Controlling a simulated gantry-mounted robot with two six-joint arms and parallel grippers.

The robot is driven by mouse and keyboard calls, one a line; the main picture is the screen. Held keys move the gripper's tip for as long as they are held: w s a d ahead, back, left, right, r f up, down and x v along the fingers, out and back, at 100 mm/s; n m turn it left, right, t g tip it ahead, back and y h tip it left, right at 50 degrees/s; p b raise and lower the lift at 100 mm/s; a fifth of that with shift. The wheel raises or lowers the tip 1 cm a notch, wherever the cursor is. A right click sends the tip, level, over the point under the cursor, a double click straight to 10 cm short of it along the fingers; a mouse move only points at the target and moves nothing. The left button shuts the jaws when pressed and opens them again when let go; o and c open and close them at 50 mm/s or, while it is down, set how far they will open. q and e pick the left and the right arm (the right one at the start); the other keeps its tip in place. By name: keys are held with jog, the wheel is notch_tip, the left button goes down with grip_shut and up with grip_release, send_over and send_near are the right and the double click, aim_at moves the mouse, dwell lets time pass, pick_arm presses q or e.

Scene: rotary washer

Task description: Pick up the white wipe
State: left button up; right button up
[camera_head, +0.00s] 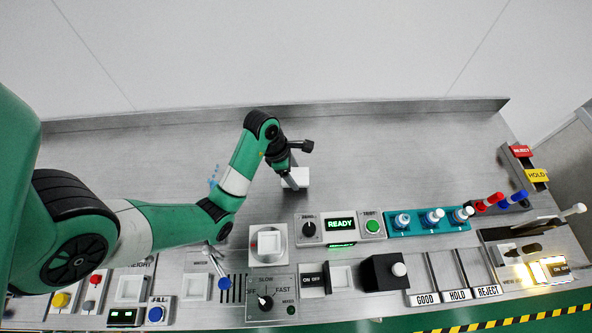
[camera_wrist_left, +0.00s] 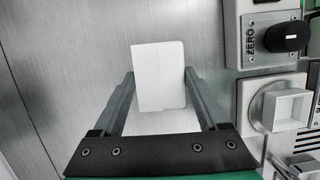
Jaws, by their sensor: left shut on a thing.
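The white wipe (camera_head: 301,178) is a small white rectangle at the middle of the steel bench. In the left wrist view the wipe (camera_wrist_left: 160,77) shows as a pale folded sheet with a crease, between my two dark fingers. My left gripper (camera_head: 288,181) reaches down over it from the left and is shut on it, with a finger along each side. In the head view the gripper hides part of the wipe. I cannot tell whether the wipe is clear of the bench. My right gripper is not in view.
A READY display panel (camera_head: 340,225) and a white square dish (camera_head: 269,243) stand just in front of the wipe. A teal rack (camera_head: 415,221) holds several capped vials to the right. More controls line the front edge. The back of the bench is clear.

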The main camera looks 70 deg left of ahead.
pick_arm(q)
jog(key=s+r+p, duration=0.1)
jog(key=r, duration=0.1)
jog(key=s+d+r+p, duration=0.1)
jog(key=r+p, duration=0.1)
jog(key=s+r+p, duration=0.1)
jog(key=p, duration=0.1)
jog(key=shift+s+d+r, duration=0.2)
jog(key=shift+d+r, duration=0.05)
jog(key=shift+r, duration=0.15)
jog(key=s+d+r+p, duration=0.3)
jog(key=s+p, duration=0.5)
jog(key=shift+s+d, duration=0.35)
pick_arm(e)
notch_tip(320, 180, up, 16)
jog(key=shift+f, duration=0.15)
